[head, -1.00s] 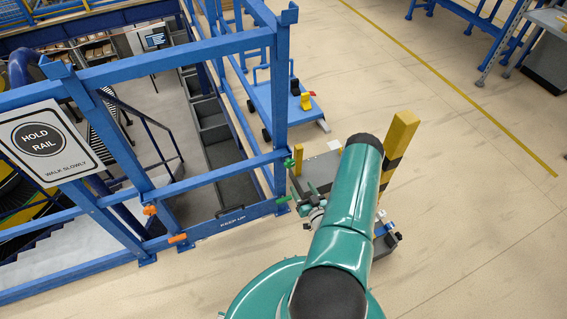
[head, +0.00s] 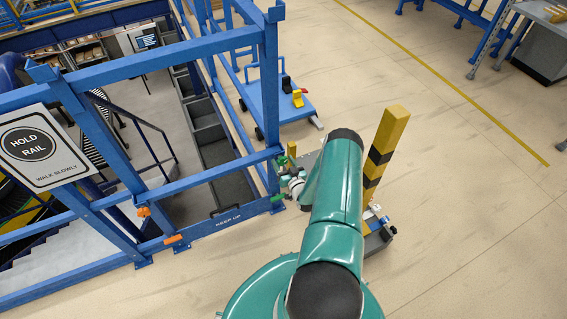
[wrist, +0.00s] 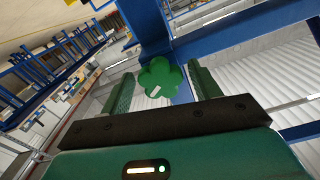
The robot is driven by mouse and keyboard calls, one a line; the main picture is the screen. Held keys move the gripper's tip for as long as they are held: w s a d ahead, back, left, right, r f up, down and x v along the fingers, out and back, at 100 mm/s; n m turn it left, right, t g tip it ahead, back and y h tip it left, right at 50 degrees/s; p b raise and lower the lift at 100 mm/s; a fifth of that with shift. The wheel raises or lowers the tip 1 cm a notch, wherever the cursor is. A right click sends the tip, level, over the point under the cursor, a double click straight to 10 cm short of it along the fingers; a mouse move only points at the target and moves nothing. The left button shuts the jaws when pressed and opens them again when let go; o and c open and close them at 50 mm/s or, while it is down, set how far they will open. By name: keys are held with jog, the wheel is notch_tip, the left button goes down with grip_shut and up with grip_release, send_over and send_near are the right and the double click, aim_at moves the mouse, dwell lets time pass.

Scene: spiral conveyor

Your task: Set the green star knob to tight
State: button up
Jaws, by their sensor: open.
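The green star knob (wrist: 160,72) shows in the wrist view, a lobed green knob with a white mark on its face, in front of a blue post. My gripper (wrist: 162,84) is open, one finger to each side of the knob in the picture, with no clear contact. I cannot tell how deep the knob sits between the fingers. In the head view my gripper (head: 282,170) is at the blue gate post, and the knob there is hard to tell from the fingers. A second green part (head: 277,198) sits lower on that post.
Blue railing (head: 268,95) surrounds the stairwell. A yellow-black bollard (head: 383,150) stands right of my arm. A blue cart (head: 280,100) is beyond. Open floor lies to the right.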

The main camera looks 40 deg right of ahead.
jog(key=shift+w, duration=0.1)
jog(key=c, duration=1)
jog(key=shift+o, duration=0.2)
